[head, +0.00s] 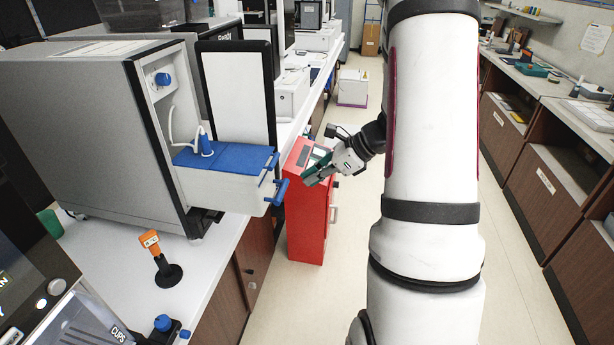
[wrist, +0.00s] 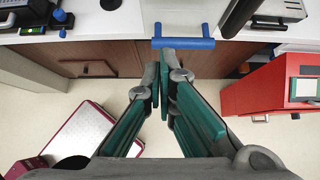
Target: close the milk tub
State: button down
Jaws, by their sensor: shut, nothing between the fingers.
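The milk tub (head: 225,188) is a white drawer-like box with a blue lid (head: 215,157), and it sticks out of the front of the grey machine (head: 75,110). A blue handle (head: 279,191) is on its outer end. The handle also shows in the wrist view (wrist: 184,43), with the white tub (wrist: 190,12) behind it. My gripper (head: 308,181) is to the right of the tub's handle in the head view. In the wrist view my green fingers (wrist: 165,58) are together and empty, with their tips just short of the handle. I cannot tell whether they touch it.
The machine's white-panelled door (head: 237,95) stands open beside the tub. An orange-handled tool (head: 152,243) stands on the counter.

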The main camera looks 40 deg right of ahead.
jog(key=x, duration=0.7)
jog(key=shift+p, duration=0.3)
jog(key=w+a+p, duration=0.1)
jog(key=w+a, duration=0.1)
jog(key=w, duration=0.1)
jog(key=shift+a, duration=0.15)
jog(key=shift+w+a, duration=0.15)
jog(key=shift+w, duration=0.05)
jog(key=w+a+b, duration=0.3)
jog(key=w+a, duration=0.2)
jog(key=w, duration=0.2)
jog(key=w+a+b, duration=0.3)
jog(key=w+a, duration=0.3)
jog(key=w, duration=0.2)
jog(key=w+a+b, duration=0.3)
jog(key=w+a, duration=0.3)
jog(key=w, duration=0.1)
jog(key=shift+w+a, duration=0.25)
jog(key=shift+s+d, duration=0.1)
